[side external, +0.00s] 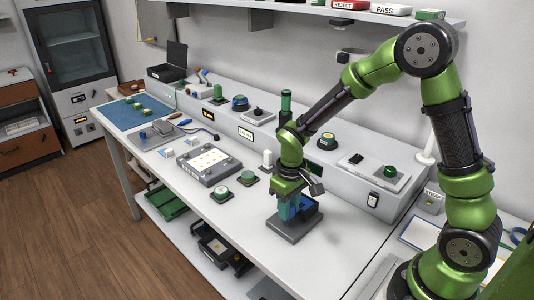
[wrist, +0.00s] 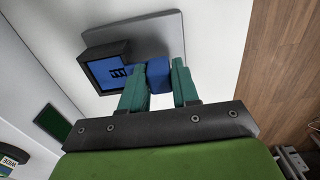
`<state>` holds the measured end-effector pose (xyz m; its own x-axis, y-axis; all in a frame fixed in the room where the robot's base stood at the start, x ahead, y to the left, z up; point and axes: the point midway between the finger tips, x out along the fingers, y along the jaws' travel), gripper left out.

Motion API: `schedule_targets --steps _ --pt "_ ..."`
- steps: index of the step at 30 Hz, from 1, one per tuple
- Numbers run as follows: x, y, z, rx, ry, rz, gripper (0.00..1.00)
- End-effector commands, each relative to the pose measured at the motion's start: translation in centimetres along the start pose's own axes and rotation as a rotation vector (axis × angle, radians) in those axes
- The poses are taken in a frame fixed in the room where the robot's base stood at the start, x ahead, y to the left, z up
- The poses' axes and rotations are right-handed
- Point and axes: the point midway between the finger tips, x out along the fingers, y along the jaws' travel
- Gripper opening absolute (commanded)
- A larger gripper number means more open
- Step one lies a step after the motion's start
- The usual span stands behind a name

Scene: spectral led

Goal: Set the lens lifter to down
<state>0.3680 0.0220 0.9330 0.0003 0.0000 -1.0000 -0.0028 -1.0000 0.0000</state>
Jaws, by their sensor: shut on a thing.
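What I take to be the lens lifter is a device with a flat grey base plate (side external: 291,228) and a dark upright housing (side external: 312,212). In the wrist view the housing (wrist: 92,56) has a blue face with dark marks, and the base plate (wrist: 150,30) lies behind it. A blue block (wrist: 158,74) sits beside the housing. My gripper (wrist: 160,88) points down at the device, with its teal fingers shut on the blue block, one on each side. In the side view my gripper (side external: 289,209) covers much of the block. I cannot tell the lifter's exact height setting.
A long grey console (side external: 260,133) with knobs and switches runs behind. The bench front edge is close to the base plate. The bench right of the device is clear.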

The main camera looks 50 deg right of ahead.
Motion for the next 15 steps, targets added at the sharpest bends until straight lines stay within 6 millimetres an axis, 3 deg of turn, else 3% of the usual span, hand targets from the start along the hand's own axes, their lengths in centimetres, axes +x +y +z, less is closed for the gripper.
schedule_targets --steps 8,15 --pt "2.6 0.0 0.0 0.000 -0.003 0.000 0.00" --pt "2.7 0.0 0.0 -0.001 -0.001 0.000 0.00"
